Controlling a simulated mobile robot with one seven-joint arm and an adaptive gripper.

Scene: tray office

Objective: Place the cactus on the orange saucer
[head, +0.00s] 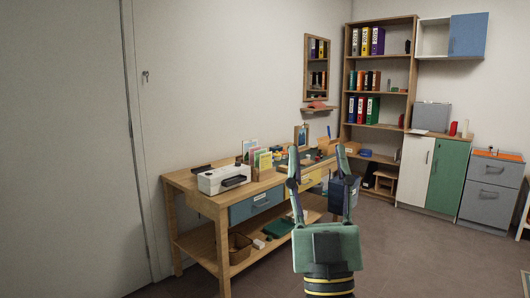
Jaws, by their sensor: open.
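My gripper (317,155) is open and empty, raised in front of the workbench with its two fingers pointing up in the picture. It is well apart from the furniture behind it. A flat orange thing (508,156) lies on top of the grey filing cabinet at the far right. It may be the orange saucer, but it is too small to tell. I cannot make out a cactus for certain. Part of the workbench top is hidden behind my gripper.
A wooden workbench (190,181) along the wall holds a white printer (222,179) and several small items. A bookshelf (410,22) with binders, a white-and-green cabinet (413,168) and the filing cabinet (489,190) stand behind. The floor (410,255) at right is clear.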

